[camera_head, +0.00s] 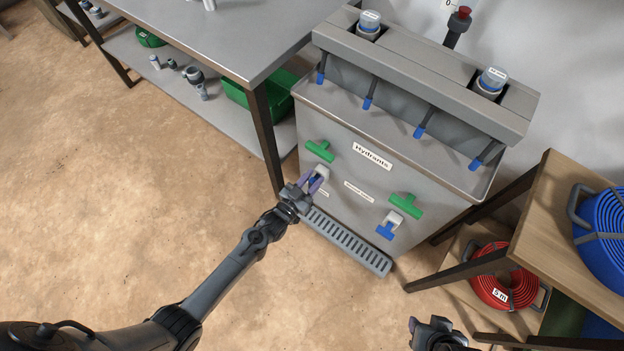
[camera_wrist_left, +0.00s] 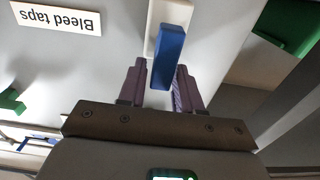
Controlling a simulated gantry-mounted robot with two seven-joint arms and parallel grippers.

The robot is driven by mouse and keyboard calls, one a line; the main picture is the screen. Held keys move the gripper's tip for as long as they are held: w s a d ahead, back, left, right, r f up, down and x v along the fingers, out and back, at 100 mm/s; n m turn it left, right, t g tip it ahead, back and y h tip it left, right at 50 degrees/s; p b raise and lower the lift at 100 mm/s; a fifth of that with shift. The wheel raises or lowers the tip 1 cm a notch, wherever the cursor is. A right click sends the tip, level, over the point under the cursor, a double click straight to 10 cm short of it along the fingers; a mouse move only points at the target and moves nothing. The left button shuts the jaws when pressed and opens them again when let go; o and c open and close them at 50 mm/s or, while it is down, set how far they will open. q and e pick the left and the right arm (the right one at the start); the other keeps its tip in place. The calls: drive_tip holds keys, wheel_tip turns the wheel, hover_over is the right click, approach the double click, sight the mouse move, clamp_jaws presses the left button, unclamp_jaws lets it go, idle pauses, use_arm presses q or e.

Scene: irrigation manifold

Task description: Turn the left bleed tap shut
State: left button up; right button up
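The left bleed tap (camera_head: 322,172) sits low on the left of the grey cabinet front, with a white body and a blue lever. In the head view my left gripper (camera_head: 312,183) is at this tap and partly hides it. In the left wrist view the blue lever (camera_wrist_left: 169,58) lies between the two purple fingers of my left gripper (camera_wrist_left: 159,88), which are open with gaps beside the lever. The right bleed tap (camera_head: 387,229) has a blue lever and is free. My right gripper (camera_head: 438,332) is at the bottom edge, away from the cabinet; its finger opening is unclear.
Green hydrant handles stand above the taps, at left (camera_head: 320,151) and right (camera_head: 405,205). A slotted drip grate (camera_head: 345,241) runs below. A "Bleed taps" label (camera_wrist_left: 56,17) is nearby. A wooden shelf with hose coils (camera_head: 500,280) stands at right. The left floor is clear.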

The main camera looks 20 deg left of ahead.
use_arm(q)
clamp_jaws()
drive_tip(key=shift+d+m, duration=0.1)
drive_tip(key=shift+m, duration=0.3)
drive_tip(key=m, duration=0.1)
drive_tip(key=m+p, duration=0.1)
drive_tip(key=shift+s+d+m, duration=0.1)
drive_tip(key=shift+d+m, duration=0.15)
drive_tip(key=shift+m, duration=0.05)
drive_tip(key=f+m, duration=0.1)
drive_tip(key=m, duration=0.4)
drive_tip(key=d+m, duration=0.1)
drive_tip(key=m, duration=0.4)
drive_tip(key=f+m+p, duration=0.1)
drive_tip(key=m, duration=0.4)
drive_tip(key=shift+s+d+f, duration=0.25)
drive_tip(key=shift+d+f, duration=0.1)
drive_tip(key=shift+d, duration=0.05)
drive_tip(key=shift+m, duration=0.3)
drive_tip(key=shift+f, duration=0.1)
